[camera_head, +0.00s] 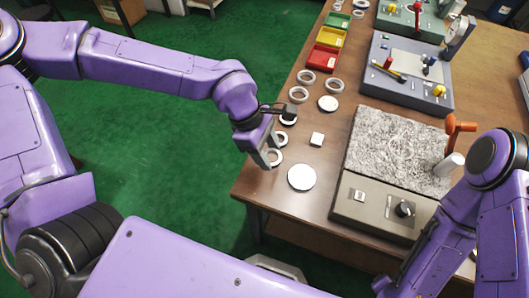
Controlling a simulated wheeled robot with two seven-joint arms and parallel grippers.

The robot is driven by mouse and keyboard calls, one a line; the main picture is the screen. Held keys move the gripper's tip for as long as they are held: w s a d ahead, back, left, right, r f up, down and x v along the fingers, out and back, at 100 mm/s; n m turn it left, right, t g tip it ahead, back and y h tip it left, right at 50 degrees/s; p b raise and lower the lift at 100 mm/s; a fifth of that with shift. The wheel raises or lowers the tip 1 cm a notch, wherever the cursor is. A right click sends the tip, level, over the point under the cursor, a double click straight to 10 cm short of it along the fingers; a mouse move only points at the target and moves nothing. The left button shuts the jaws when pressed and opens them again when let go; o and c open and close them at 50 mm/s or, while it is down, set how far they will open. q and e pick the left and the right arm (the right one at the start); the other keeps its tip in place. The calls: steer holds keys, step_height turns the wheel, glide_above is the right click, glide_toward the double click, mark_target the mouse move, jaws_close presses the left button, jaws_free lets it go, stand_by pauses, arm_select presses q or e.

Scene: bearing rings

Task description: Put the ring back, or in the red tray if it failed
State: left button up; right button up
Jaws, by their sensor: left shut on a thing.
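My left gripper (268,160) is low over the near left edge of the table, shut on a pale metal ring (278,158). The fingers partly hide the ring, and I cannot tell whether it touches the table. Another ring (281,140) lies just behind it, partly covered by the gripper. More rings lie farther back, one (298,95) in front of another (306,77) and one to their right (334,86). The red tray (322,59) stands beyond them at the table's left side. My right arm shows at the right, but its gripper is out of view.
Yellow (331,39) and green (338,20) trays stand behind the red one. White discs (301,177) and a small white block (317,139) lie nearby. A grey stone-topped device (395,150) and a gauge fixture (405,75) fill the table's right side.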

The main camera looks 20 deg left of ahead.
arm_select(q)
steer(key=f, duration=0.1)
steer(key=w+a+f, duration=0.1)
steer(key=f, duration=0.3)
steer(key=shift+w+a, duration=0.2)
steer(key=shift+w, duration=0.1)
steer(key=shift+f, duration=0.4)
steer(key=shift+s+f, duration=0.3)
steer(key=shift+f, duration=0.3)
steer(key=o, duration=0.8)
steer(key=shift+s, duration=0.1)
steer(key=o, duration=0.4)
steer(key=shift+f, duration=0.2)
steer(key=v, duration=0.9)
steer(key=p+v, duration=0.1)
steer(key=v, duration=0.3)
steer(key=shift+w+d+r, duration=0.3)
steer(key=shift+w+r, duration=0.1)
